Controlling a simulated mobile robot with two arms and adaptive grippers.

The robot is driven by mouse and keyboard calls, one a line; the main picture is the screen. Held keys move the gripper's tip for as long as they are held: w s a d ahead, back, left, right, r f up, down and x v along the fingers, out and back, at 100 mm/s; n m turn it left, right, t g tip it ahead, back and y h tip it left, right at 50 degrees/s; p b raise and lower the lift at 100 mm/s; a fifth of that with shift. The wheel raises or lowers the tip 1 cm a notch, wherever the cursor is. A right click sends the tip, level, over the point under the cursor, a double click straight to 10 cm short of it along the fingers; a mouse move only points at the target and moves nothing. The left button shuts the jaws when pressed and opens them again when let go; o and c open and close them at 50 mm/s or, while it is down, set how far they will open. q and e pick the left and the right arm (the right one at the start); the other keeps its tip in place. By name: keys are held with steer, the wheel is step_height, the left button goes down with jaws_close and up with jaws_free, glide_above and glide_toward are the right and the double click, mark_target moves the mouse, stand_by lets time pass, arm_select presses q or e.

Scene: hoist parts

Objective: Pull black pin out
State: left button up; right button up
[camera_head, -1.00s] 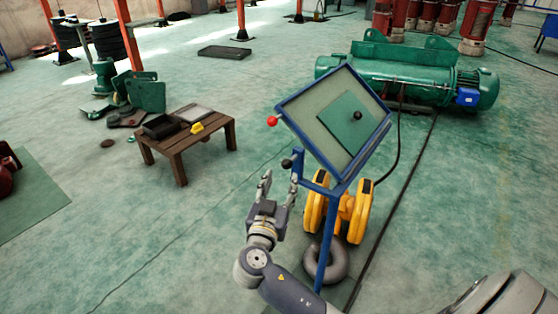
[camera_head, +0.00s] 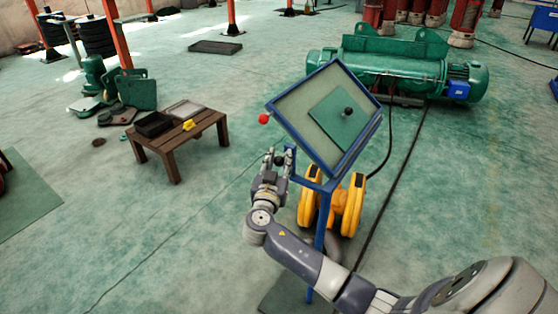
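The black pin's round knob (camera_head: 279,160) shows at the left side of the blue stand, below the tilted panel (camera_head: 308,104). My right gripper (camera_head: 278,158) is at this knob, fingers pointing up, with the knob seen between the fingertips. The fingers look apart, with a gap on the sides of the knob; I cannot tell if either touches it. The pin's shaft is hidden. A red ball knob (camera_head: 263,118) sticks out from the panel's left edge. Another black knob (camera_head: 348,111) sits on the green plate on the panel. My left gripper is not in view.
A yellow wheeled part (camera_head: 347,206) stands behind the stand's post (camera_head: 319,235). A low wooden table (camera_head: 174,148) with a black tray (camera_head: 153,124) is to the left. A green hoist (camera_head: 395,75) lies behind. Dark cables cross the floor at right.

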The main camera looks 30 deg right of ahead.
jaws_close()
steer(key=shift+a+f, duration=0.1)
steer(key=shift+a, duration=0.15)
steer(key=a, duration=0.1)
steer(key=s+a+b, duration=0.1)
steer(key=a, duration=0.2)
steer(key=shift+s+b, duration=0.35)
steer(key=shift+b, duration=0.05)
steer(key=o, duration=0.5)
jaws_free()
steer(key=shift+a, duration=0.1)
steer(key=shift+o, duration=0.8)
steer(key=shift+w+a, duration=0.1)
steer(key=shift+r, duration=0.2)
